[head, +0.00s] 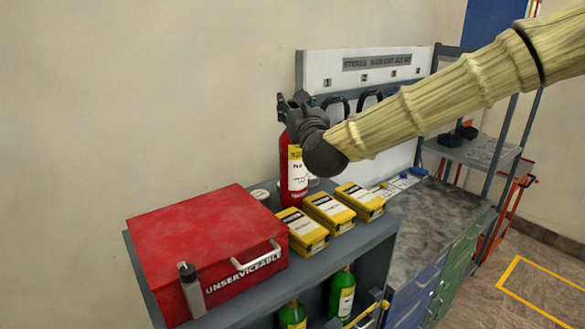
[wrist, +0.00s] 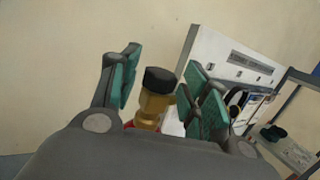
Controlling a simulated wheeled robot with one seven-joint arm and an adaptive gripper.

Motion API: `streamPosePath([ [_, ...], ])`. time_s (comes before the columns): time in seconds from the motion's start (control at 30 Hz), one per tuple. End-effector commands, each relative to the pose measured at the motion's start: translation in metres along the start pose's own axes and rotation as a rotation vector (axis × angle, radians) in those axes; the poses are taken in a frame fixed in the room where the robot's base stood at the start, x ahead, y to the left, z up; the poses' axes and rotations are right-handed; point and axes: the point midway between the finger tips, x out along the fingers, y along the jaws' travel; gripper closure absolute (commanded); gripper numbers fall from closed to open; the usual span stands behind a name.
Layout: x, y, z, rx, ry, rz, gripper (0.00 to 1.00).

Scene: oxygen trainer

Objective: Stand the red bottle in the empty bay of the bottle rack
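The red bottle (head: 290,174) stands upright on the top of the grey shelf unit, behind the yellow boxes, with a yellow and white label. My gripper (head: 291,103) is at its top end. In the wrist view the bottle's brass neck with black cap (wrist: 154,106) is between my gripper's green-padded fingers (wrist: 163,88). The fingers are spread, with a clear gap on the left; contact on the right cannot be told. Green bottles (head: 342,293) stand in the lower shelf space, where the bottle rack appears to be. The empty bay cannot be made out.
A red case (head: 190,229) marked UNSERVICEABLE and a small grey bottle (head: 191,290) are at the left. Several yellow boxes (head: 328,212) line the shelf top's right side. A white panel (head: 345,72) with black hooks stands behind. A grey workbench (head: 430,215) is at the right.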

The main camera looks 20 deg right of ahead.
Motion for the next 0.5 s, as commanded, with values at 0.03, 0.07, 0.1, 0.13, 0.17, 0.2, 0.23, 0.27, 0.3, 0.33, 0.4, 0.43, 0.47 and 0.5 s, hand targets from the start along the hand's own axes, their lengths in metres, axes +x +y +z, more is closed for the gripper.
streamPosePath([
  [0.03,-0.0001,0.0002,0.0000,0.000,0.000,0.000,0.69],
  [0.07,-0.0001,0.0003,0.0000,0.000,0.000,0.000,0.74],
  [0.1,-0.0001,0.0004,0.0001,0.000,0.000,0.000,0.81],
  [0.13,-0.0001,0.0004,0.0001,0.000,0.000,0.000,0.87],
  [0.17,-0.0001,0.0003,0.0000,0.000,0.000,0.000,0.92],
  [0.2,-0.0001,0.0004,0.0001,0.000,0.000,0.000,1.00],
  [0.23,-0.0001,0.0003,0.0001,0.000,0.000,0.000,1.00],
  [0.27,-0.0001,0.0003,0.0001,0.000,0.000,0.000,1.00],
  [0.3,-0.0002,0.0003,0.0001,0.000,0.000,0.000,1.00],
  [0.33,-0.0002,0.0002,0.0002,0.000,0.000,0.000,1.00],
  [0.4,-0.0002,0.0001,0.0002,0.000,0.000,0.000,1.00],
  [0.43,-0.0002,0.0000,0.0002,0.000,0.000,0.000,1.00],
  [0.47,-0.0002,0.0000,0.0002,0.000,0.000,0.000,1.00],
  [0.5,0.0003,0.0001,0.0033,0.000,-0.005,0.000,1.00],
])
